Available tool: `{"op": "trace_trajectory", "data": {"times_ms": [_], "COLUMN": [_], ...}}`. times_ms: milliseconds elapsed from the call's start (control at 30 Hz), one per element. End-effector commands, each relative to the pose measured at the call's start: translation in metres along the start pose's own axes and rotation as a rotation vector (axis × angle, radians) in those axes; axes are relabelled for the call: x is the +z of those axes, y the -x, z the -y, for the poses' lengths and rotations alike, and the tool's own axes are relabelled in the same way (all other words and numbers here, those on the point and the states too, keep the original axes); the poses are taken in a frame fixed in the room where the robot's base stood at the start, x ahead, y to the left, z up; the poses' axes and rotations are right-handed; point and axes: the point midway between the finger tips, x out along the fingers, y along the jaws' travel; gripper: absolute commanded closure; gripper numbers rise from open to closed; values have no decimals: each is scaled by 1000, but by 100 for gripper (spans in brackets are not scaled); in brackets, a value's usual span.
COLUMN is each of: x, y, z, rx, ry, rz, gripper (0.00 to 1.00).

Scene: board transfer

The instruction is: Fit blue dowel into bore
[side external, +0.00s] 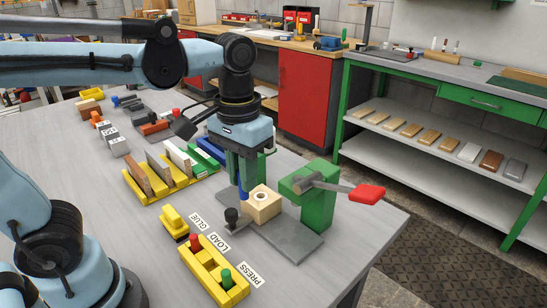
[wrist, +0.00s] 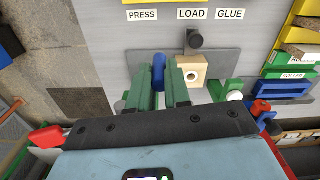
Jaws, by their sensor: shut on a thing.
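The blue dowel (side external: 242,190) is upright between the green fingers of my gripper (side external: 244,180), which is shut on it. In the wrist view the dowel (wrist: 158,69) shows between the fingertips (wrist: 159,80). The pale wooden block (side external: 265,209) with the round bore (side external: 260,195) sits on a grey plate. In the side view the dowel's lower end is by the block's left edge. In the wrist view the block (wrist: 196,80) and its bore (wrist: 187,72) lie just right of the dowel. The dowel is outside the bore; its exact height is unclear.
A green press (side external: 317,207) with a red-handled lever (side external: 366,193) stands right of the block on the grey plate (side external: 293,243). A dark knobbed clamp (side external: 232,216) is at the block's left. A yellow button box (side external: 210,275) and a yellow rack (side external: 153,188) stand nearby.

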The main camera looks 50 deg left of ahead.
Motion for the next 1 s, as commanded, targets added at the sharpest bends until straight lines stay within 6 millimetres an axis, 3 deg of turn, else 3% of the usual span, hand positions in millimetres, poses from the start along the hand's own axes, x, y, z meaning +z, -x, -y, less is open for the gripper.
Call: {"op": "trace_trajectory", "data": {"times_ms": [100, 200, 467, 567, 667, 800, 1000], "x": [-30, -45, -66, -79, -96, -116, -126], "y": [1, 1, 0, -1, -3, -8, -20], "z": [23, 38, 64, 84, 118, 177, 271], "rx": [0, 0, 0, 0, 0, 0, 0], "ry": [-58, -105, -133, -88, -21, 82, 229], "rz": [0, 0, 0, 0, 0, 0, 0], "gripper": [100, 100, 100, 100, 100, 100, 100]}}
